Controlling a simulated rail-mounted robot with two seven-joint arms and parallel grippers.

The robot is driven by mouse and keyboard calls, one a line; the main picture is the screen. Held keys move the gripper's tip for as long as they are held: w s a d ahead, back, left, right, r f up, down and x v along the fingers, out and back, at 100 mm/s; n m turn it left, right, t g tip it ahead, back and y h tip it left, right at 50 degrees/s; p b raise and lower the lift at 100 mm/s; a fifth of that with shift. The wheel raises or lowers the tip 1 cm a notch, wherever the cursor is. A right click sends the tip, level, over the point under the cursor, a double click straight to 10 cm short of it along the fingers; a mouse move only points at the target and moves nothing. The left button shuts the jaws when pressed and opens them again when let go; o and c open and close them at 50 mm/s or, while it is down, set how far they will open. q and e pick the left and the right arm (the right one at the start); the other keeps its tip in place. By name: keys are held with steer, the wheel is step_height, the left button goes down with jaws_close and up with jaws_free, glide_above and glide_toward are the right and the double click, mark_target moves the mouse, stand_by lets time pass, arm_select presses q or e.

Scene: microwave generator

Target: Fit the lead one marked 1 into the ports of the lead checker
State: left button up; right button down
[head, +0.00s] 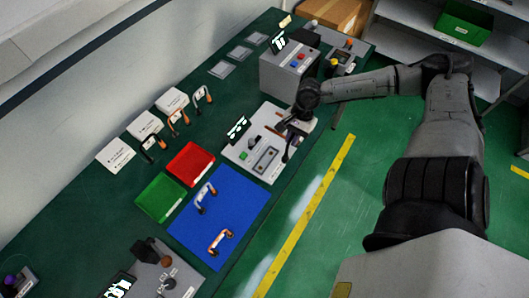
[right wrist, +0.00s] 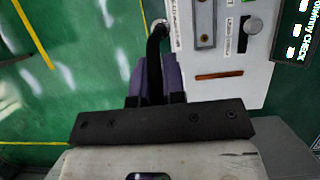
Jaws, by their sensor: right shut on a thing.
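My right gripper (right wrist: 155,80) is shut on a dark curved lead (right wrist: 154,48), with a metallic end showing beyond the fingers in the right wrist view. No number can be read on it. In the head view my right gripper (head: 290,143) is over the right edge of the grey lead checker panel (head: 246,165). In the right wrist view the checker panel (right wrist: 232,80) shows a grey block with two round ports (right wrist: 205,22), a knob and a reddish slot. The held lead's end is left of that block and apart from its ports. My left gripper is out of view.
A blue mat (head: 185,228) bears two leads, beside a red tray (head: 190,164) and a green tray (head: 160,197). White cards (head: 115,155) with leads lie along the wall. A grey box with buttons (head: 288,72) stands beyond the checker. Green floor is clear at right.

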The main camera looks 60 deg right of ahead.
steer(key=w+a+f+b, duration=0.2)
steer(key=w+f+b, duration=0.4)
steer(key=w+f, duration=0.2)
steer(key=shift+w+a+f, duration=0.35)
steer(key=shift+f, duration=0.4)
stand_by(0.4)
steer(key=shift+f+b, duration=0.2)
steer(key=shift+b, duration=0.15)
steer(key=c, duration=1.2)
jaws_free()
steer(key=shift+r, duration=0.1)
